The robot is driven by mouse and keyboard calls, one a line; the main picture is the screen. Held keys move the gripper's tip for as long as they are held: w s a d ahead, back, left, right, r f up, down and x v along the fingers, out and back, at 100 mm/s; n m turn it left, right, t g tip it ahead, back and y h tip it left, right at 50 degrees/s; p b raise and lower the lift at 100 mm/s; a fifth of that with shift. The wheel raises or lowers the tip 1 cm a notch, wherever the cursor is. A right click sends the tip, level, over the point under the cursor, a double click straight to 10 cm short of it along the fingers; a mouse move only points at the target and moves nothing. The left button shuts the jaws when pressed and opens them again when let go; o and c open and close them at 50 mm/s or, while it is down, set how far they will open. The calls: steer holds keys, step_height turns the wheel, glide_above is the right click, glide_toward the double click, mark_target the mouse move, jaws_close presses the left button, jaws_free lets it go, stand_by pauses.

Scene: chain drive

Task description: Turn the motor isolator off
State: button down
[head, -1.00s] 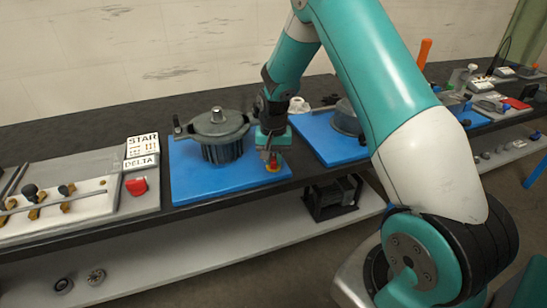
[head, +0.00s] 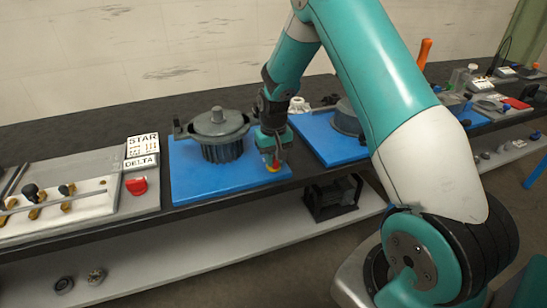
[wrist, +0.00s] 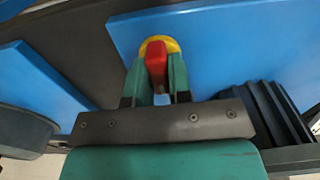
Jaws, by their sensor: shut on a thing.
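The motor isolator is a red handle on a round yellow base, at the front right corner of a blue board. In the head view its yellow base (head: 273,168) shows just under my gripper (head: 272,160). In the wrist view the red handle (wrist: 156,62) sits between the two green fingers of my gripper (wrist: 158,78), which is shut on it. The yellow base (wrist: 171,43) shows around the handle's far end. The fingers hide part of the handle, and its turn position is hard to tell.
A grey motor (head: 221,136) stands on the blue board (head: 195,190), left of my gripper. Another red knob (head: 136,186) is on a grey panel (head: 148,205) further left, by a STAR/DELTA sign (head: 142,146). A second blue board (head: 322,145) lies to the right.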

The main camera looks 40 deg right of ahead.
mark_target(274, 157)
steer(key=c, duration=1)
jaws_free()
steer(key=shift+c, duration=0.2)
steer(key=shift+r, duration=0.1)
step_height(274, 157, up, 17)
steer(key=b, duration=0.1)
steer(key=shift+r+b, duration=0.15)
steer(key=shift+b, duration=0.2)
